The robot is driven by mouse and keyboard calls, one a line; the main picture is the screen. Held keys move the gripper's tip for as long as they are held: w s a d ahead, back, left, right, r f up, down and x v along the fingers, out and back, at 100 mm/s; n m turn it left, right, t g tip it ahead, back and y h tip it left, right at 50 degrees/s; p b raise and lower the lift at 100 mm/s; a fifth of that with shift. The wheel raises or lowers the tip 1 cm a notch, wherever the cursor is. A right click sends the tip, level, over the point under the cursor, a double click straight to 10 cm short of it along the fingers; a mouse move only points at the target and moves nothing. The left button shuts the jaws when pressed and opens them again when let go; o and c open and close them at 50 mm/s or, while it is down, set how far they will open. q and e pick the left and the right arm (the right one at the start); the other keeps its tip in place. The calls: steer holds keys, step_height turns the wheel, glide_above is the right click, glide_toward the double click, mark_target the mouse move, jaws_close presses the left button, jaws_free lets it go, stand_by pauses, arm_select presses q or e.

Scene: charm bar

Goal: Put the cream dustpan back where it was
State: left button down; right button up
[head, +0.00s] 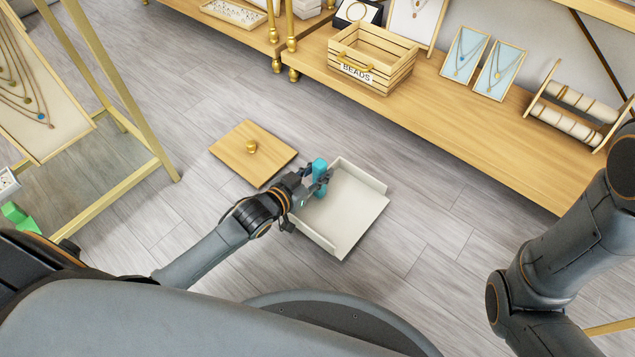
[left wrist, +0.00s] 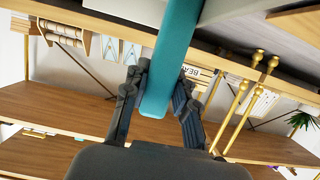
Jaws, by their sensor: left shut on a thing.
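The cream dustpan (head: 352,212) is in the middle of the head view, a wide shallow pan with raised walls, over the grey wood floor. Its teal handle (head: 320,166) stands up at the pan's upper left side. My left gripper (head: 317,182) is shut on this handle. In the left wrist view the teal handle (left wrist: 174,50) passes between the fingers of the gripper (left wrist: 164,92), and a bit of the pan (left wrist: 228,7) shows at the top. I cannot tell whether the pan touches the floor. My right gripper is out of view.
A wooden lid with a gold knob (head: 237,158) lies on the floor left of the dustpan. A low wooden shelf (head: 455,122) behind bears a BEADS crate (head: 398,78) and necklace displays. A gold-framed stand (head: 138,125) is at left. Floor right of the pan is clear.

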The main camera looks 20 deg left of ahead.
mark_target(314, 181)
arm_select(q)
steer(key=f+b, duration=0.3)
steer(key=shift+w+a+f, duration=0.2)
steer(key=shift+w+f, duration=0.15)
steer(key=shift+f, duration=0.05)
steer(key=shift+r, duration=0.15)
steer(key=c, duration=1.1)
jaws_free()
steer(key=shift+s+f, duration=0.1)
steer(key=shift+f, duration=0.15)
steer(key=shift+o, duration=0.2)
steer(key=shift+r, duration=0.15)
steer(key=p+v, duration=0.7)
steer(key=v, duration=0.5)
steer(key=shift+p, duration=0.4)
